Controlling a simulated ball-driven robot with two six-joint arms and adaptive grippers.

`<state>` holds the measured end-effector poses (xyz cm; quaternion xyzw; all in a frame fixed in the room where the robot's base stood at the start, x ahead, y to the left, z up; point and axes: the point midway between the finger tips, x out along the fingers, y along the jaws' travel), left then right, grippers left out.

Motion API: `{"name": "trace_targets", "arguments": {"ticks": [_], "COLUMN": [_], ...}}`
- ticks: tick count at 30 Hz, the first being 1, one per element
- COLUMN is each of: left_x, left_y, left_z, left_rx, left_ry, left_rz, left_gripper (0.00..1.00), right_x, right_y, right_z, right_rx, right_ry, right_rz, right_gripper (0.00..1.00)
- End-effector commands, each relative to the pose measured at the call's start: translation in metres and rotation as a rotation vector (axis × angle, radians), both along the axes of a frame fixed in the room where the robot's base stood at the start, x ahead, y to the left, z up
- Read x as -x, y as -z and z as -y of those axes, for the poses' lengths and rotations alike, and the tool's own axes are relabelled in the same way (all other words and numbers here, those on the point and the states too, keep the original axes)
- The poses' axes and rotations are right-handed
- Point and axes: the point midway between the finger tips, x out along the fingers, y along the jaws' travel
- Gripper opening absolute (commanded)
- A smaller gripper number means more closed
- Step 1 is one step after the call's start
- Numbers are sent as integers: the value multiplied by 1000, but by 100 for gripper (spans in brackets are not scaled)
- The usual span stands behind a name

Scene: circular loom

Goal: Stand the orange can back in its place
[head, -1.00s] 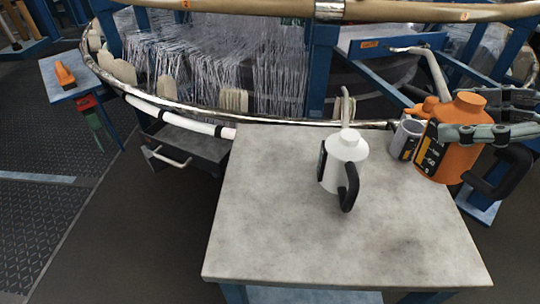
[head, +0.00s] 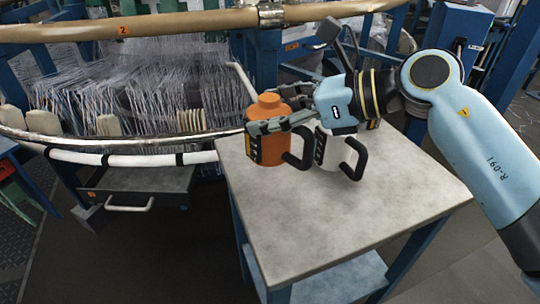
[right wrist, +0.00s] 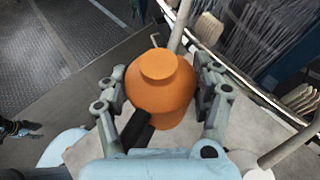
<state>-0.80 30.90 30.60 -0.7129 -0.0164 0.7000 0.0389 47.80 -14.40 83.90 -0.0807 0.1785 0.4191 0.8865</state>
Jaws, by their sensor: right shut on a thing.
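The right wrist view shows the can (right wrist: 162,92) between both fingers. I cannot tell whether its base touches the table. A white can (head: 335,152) with a black handle stands just right of it, partly hidden by my right gripper. A small dark shape, probably my left gripper (right wrist: 18,128), shows at the left of the right wrist view; its jaws are too small to read.
The loom's metal ring (head: 120,140) and white tube (head: 130,159) run along the table's back left. A grey drawer (head: 135,190) is below them. The front of the tabletop is clear.

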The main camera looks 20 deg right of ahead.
Motion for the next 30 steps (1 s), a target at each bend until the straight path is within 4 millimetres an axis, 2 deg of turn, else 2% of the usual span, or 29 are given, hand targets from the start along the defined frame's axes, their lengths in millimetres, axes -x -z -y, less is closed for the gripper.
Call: {"name": "trace_targets", "arguments": {"ticks": [1, 5, 13, 24, 25, 27, 30], "left_x": [2, 3, 5, -3, -4, -4, -4], "left_y": [4, 7, 16, 16, 16, 15, 15], "left_z": [3, 9, 5, -2, -3, -3, -4], "left_rx": [3, 10, 6, -2, -3, -4, -4], "left_ry": [-1, -4, -3, 1, 2, 2, 2], "left_rz": [-3, -4, -13, -1, -1, -1, -2], "left_gripper": [40, 40, 40, 40, 40, 40, 40], "right_x": [0, 0, 0, 0, 0, 0, 0], "right_y": [10, 20, 55, 59, 59, 58, 58], "right_z": [0, 0, 0, 0, 0, 0, 0], "right_rx": [-3, -3, -3, -2, -2, -2, -2], "right_ry": [1, -1, 1, 0, 0, 0, 0], "right_rz": [-3, 1, 0, 2, 1, 1, 1], "right_gripper": [8, 8, 8, 8, 69, 78, 78]}}
